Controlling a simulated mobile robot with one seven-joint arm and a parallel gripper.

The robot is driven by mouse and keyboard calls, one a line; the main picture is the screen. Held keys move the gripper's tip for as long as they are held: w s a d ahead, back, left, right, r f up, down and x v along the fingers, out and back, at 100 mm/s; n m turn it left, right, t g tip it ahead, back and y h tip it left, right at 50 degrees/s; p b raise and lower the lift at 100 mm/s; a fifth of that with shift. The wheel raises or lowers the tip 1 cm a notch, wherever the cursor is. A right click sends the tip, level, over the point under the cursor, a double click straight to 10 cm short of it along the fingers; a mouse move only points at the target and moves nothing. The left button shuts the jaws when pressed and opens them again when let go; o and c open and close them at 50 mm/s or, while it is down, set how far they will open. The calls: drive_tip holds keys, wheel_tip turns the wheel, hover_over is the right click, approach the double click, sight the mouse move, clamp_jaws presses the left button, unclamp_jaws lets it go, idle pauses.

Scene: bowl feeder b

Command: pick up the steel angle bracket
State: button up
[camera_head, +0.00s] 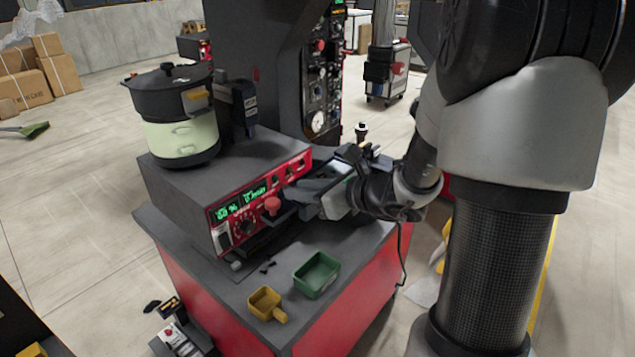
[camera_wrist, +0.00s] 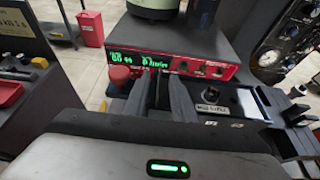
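I cannot make out the steel angle bracket in either view. Small dark pieces (camera_head: 267,267) lie on the grey bench top in the head view, too small to identify. My gripper (camera_head: 284,208) is in front of the red control panel of the feeder unit, near a red knob. In the wrist view my gripper's dark fingers (camera_wrist: 158,94) point at the panel and stand close together. Whether anything is between them is too dark to tell.
The feeder unit (camera_head: 222,190) carries a black-and-pale-green bowl (camera_head: 180,125). A green bin (camera_head: 316,275) and a yellow scoop-like bin (camera_head: 266,303) stand at the bench's front edge. A dark column rises behind the unit. Bare bench top shows around the bins.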

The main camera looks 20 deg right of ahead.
drive_tip(key=shift+w+a+f, duration=0.15)
drive_tip(key=shift+w+a, duration=0.1)
drive_tip(key=shift+w, duration=0.1)
drive_tip(key=shift+c, duration=0.2)
clamp_jaws()
idle(1.0)
